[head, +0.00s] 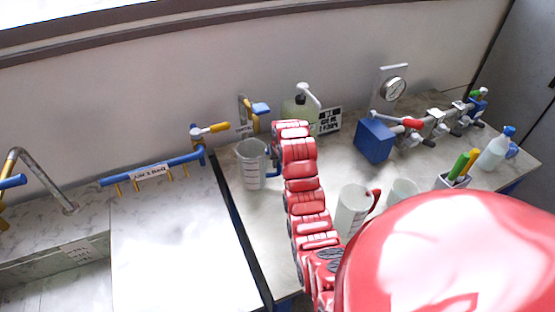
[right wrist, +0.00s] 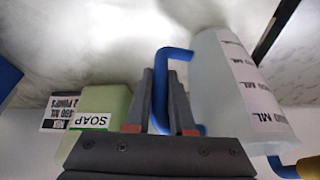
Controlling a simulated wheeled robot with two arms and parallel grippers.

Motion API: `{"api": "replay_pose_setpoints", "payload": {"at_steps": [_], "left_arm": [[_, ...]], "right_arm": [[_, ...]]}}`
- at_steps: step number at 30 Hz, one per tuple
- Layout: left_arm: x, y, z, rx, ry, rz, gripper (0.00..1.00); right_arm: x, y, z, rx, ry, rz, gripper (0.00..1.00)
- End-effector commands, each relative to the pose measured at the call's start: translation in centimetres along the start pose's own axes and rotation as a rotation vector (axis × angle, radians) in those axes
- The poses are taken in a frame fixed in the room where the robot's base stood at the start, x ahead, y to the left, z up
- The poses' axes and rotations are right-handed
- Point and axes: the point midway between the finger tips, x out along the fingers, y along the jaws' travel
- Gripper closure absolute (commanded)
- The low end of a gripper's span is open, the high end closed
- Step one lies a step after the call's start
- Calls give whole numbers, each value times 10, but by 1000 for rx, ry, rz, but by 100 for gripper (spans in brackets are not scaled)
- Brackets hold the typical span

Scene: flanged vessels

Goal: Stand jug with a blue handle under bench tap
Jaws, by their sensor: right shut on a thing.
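The clear graduated jug with a blue handle (head: 251,165) is at the left end of the right-hand bench, its handle toward my arm. My right gripper (right wrist: 163,100) is shut on the blue handle (right wrist: 174,52), with the jug's body (right wrist: 232,85) beside the fingers. In the head view my red arm hides the fingers. I cannot tell whether the jug's base touches the bench. A grey gooseneck tap (head: 38,170) stands at the far left. A small tap with a blue lever (head: 259,109) is on the wall behind the jug. My left gripper is not in view.
A blue rail with yellow outlets (head: 150,168) and a yellow-handled valve (head: 210,129) are left of the jug. A green soap bottle (head: 296,108) stands behind. A jug with a red handle (head: 353,208) is right of my arm. The left-hand worktop (head: 175,240) is clear.

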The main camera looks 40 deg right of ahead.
Motion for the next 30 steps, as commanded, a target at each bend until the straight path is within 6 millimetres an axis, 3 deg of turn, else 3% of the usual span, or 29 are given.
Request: {"api": "replay_pose_setpoints", "payload": {"at_steps": [8,9,11,22,23,24,27,30], "left_arm": [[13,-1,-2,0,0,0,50],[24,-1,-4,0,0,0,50],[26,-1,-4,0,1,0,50],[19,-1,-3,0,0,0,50],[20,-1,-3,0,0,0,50],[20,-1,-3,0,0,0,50],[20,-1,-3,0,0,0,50],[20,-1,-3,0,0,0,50]], "right_arm": [[8,0,-28,0,0,0,100],[12,0,-24,1,-5,0,100],[19,0,-21,0,-2,0,100],[28,0,-18,0,2,0,100],[27,0,-19,0,2,0,75],[26,0,-19,0,2,0,68],[26,0,-19,0,2,0,50],[26,0,-19,0,2,0,48]]}}
